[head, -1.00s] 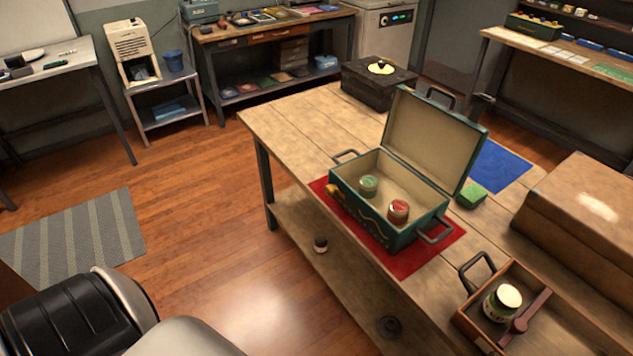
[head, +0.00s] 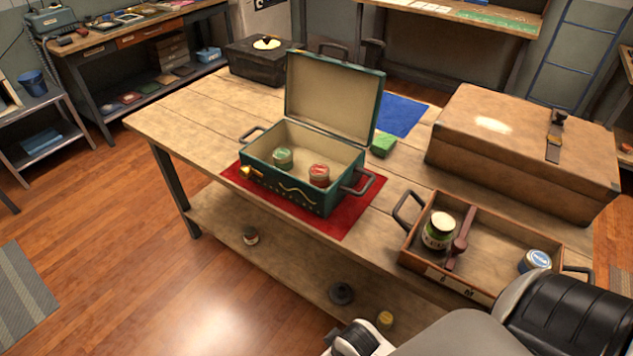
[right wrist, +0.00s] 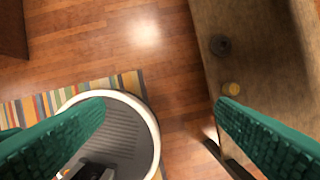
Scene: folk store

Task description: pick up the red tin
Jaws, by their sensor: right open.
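The red tin (head: 319,175) stands upright inside the open teal case (head: 300,195), at the right of its interior. A green tin (head: 283,158) stands to its left in the same case. The case sits on a red mat (head: 352,222) on the wooden table, lid raised at the back. My right gripper (right wrist: 161,108) shows in the right wrist view with two green fingers wide apart and nothing between them. It is over the floor beside the table's lower shelf, away from the red tin. My left gripper is not in view.
A wooden tray (head: 450,275) holding a green-labelled jar (head: 439,230) and a blue tin (head: 535,261) lies right of the case. A large brown case (head: 520,150) stands behind it. The lower shelf (right wrist: 260,60) holds a black disc (right wrist: 220,45) and a yellow tin (right wrist: 231,89).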

